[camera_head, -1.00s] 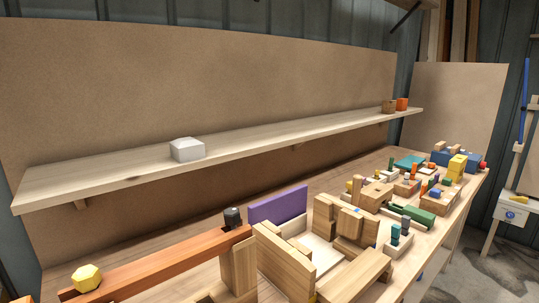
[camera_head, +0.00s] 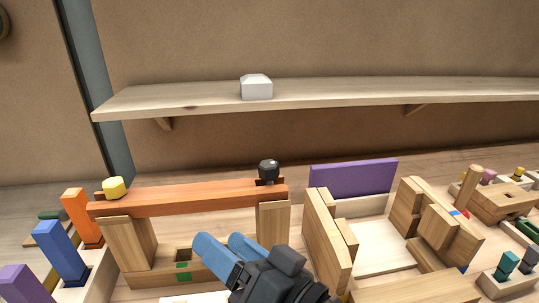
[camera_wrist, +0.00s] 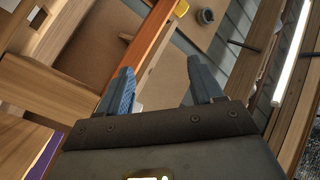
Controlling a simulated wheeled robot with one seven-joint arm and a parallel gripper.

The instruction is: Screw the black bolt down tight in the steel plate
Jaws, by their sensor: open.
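In the head view the black bolt (camera_head: 268,168) stands upright at the right end of an orange-brown beam (camera_head: 195,199). A small dark patch shows at its foot; I cannot make out the steel plate clearly, nor how deep the bolt sits. A yellow bolt-like head (camera_head: 113,188) is on the beam's left end. My gripper (camera_head: 222,243), with blue fingers, is in front of and below the beam, apart from the black bolt. In the wrist view my gripper (camera_wrist: 160,78) is open and empty, with the orange beam (camera_wrist: 150,45) beyond it.
Wooden posts (camera_head: 273,222) hold up the beam. A purple board (camera_head: 352,178) and wooden blocks stand to the right. Orange (camera_head: 82,218) and blue (camera_head: 60,250) pieces stand at left. A shelf (camera_head: 330,94) with a white block (camera_head: 256,87) runs above; the space directly over the bolt looks clear.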

